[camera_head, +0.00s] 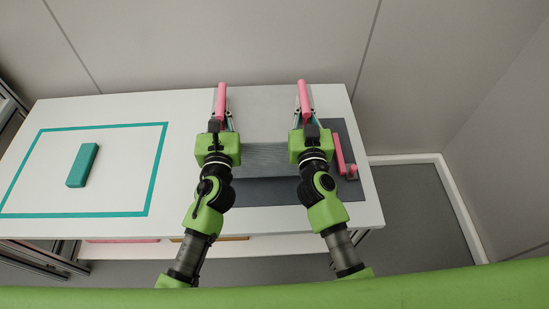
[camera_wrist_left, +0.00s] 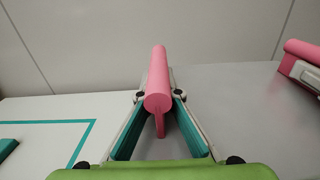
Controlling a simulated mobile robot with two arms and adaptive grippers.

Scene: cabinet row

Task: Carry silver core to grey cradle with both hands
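The silver core (camera_head: 264,107) is a broad block with a flat light-grey top and a ribbed front, lying between my two grippers. It has a pink bar handle at each side. My left gripper (camera_head: 221,112) is at the left handle (camera_head: 221,98); the left wrist view shows its fingertips closed in at both sides of that pink bar (camera_wrist_left: 158,80). My right gripper (camera_head: 305,108) is likewise at the right handle (camera_head: 303,93). The dark-grey cradle (camera_head: 270,191) shows in front and to the right. Whether the core touches it is hidden.
A pink angled piece (camera_head: 340,155) stands at the cradle's right side. A teal block (camera_head: 83,165) lies inside a teal outline (camera_head: 97,126) on the left of the white table (camera_head: 170,215). The rest of that outlined area is clear. A wall stands close behind.

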